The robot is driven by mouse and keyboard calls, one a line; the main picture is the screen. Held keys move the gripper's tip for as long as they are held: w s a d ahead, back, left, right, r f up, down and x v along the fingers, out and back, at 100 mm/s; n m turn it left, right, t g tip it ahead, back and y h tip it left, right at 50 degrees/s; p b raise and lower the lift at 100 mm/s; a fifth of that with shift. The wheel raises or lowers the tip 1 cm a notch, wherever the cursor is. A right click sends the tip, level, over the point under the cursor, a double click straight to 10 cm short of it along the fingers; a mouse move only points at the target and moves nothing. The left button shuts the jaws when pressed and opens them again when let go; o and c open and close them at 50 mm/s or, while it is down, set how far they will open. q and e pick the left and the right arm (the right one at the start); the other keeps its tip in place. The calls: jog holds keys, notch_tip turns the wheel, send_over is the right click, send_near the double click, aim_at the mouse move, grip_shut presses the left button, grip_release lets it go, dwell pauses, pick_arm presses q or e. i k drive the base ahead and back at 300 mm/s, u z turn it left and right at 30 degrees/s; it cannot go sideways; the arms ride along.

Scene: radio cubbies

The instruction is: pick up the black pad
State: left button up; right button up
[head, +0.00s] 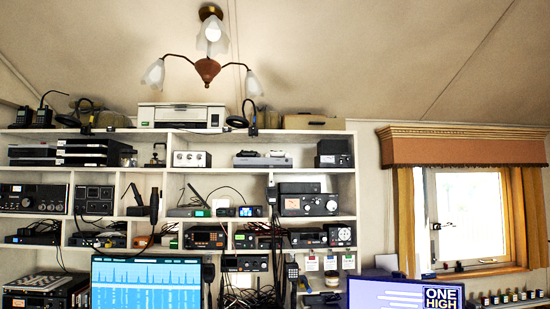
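I cannot pick out a black pad with certainty. Many dark boxes and devices fill the white cubby shelves (365,190), and a pad among them is too small to tell apart. Flat black units (88,150) are stacked on the upper left shelf. A black box (333,150) stands at the right end of that same shelf. Neither of my grippers shows in the head view, so I see nothing held or touched.
Two monitors, one with a blue graph (146,282) and one reading "ONE HIGH" (400,295), stand low in front of the cubbies. Cables (265,288) hang between them. A printer (181,116) sits on top. A lamp (207,69) hangs above; a window (468,215) is right.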

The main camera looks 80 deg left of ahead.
aim_at(245, 154)
jog(key=i, duration=0.45)
jog(key=u, duration=2.35)
